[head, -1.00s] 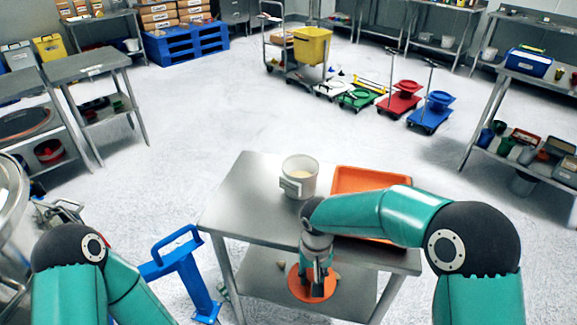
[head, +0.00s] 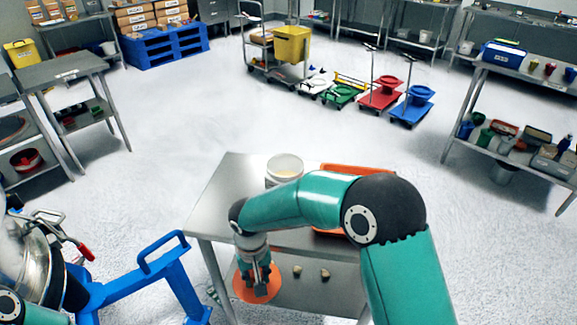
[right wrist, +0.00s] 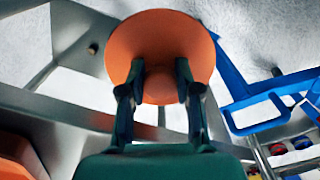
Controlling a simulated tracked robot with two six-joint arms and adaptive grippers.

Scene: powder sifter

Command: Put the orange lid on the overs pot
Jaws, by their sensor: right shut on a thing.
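The orange lid (head: 245,291) is a round disc held by my right gripper (head: 262,282), in front of the table's near edge in the head view. The right wrist view shows the lid (right wrist: 160,30) with both fingers of the right gripper (right wrist: 160,75) shut on its middle knob. The overs pot appears to be the white pot (head: 284,163) standing upright on the steel table, open at the top with pale contents. My right forearm passes in front of its lower part. The lid is apart from the pot. My left gripper is out of view.
The steel table (head: 222,185) has bare top left of the pot. An orange tray (head: 352,168) lies right of it, partly hidden by my arm. A blue frame (head: 140,285) and metal vessel (head: 22,255) stand left.

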